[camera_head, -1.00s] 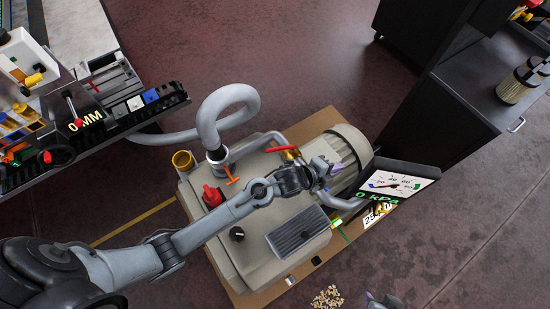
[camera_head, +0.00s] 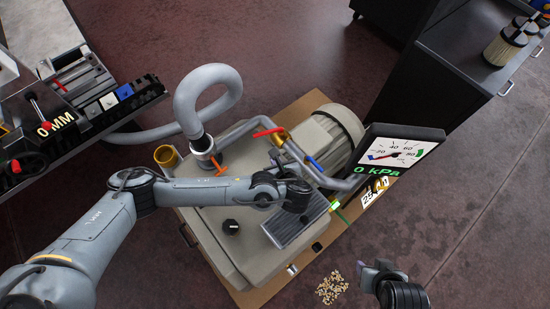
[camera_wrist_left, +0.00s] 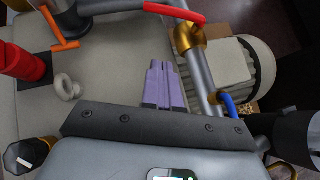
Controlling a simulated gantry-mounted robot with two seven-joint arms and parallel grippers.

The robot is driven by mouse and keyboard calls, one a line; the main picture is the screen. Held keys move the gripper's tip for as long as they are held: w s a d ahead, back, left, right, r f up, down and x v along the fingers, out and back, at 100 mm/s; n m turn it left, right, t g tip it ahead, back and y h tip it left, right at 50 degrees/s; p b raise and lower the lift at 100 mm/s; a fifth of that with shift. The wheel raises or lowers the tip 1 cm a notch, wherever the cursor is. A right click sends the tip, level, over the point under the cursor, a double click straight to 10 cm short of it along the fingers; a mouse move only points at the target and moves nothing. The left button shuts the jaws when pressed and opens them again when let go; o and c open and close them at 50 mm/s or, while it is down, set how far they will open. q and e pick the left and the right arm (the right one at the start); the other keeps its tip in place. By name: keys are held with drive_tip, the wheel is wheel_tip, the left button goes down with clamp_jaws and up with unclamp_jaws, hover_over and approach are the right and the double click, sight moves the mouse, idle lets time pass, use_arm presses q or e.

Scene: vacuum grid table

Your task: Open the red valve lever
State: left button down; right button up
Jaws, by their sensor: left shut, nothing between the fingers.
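The red valve lever (camera_head: 268,132) sits on a brass valve body (camera_head: 282,138) on the grey pipe of the pump, its handle pointing left in the head view. In the left wrist view the red lever (camera_wrist_left: 174,12) is at the top edge, with the brass valve (camera_wrist_left: 189,38) at its right end. My left gripper's purple fingers (camera_wrist_left: 164,86) are shut and empty, apart from the lever, over the beige pump housing.
An orange T-handle (camera_head: 220,166) and a grey hose (camera_head: 182,100) stand left of the lever. A blue handle (camera_head: 315,163) is on the pipe to the right. The gauge (camera_head: 401,150) reads 0 kPa. Loose pellets (camera_head: 331,288) lie on the floor.

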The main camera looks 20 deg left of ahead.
use_arm(q)
drive_tip(key=w+a+f+b, duration=0.3)
drive_tip(key=w+a, duration=0.3)
drive_tip(key=w, duration=0.2)
drive_tip(key=shift+w+f, duration=0.15)
drive_tip(key=shift+f, duration=0.55)
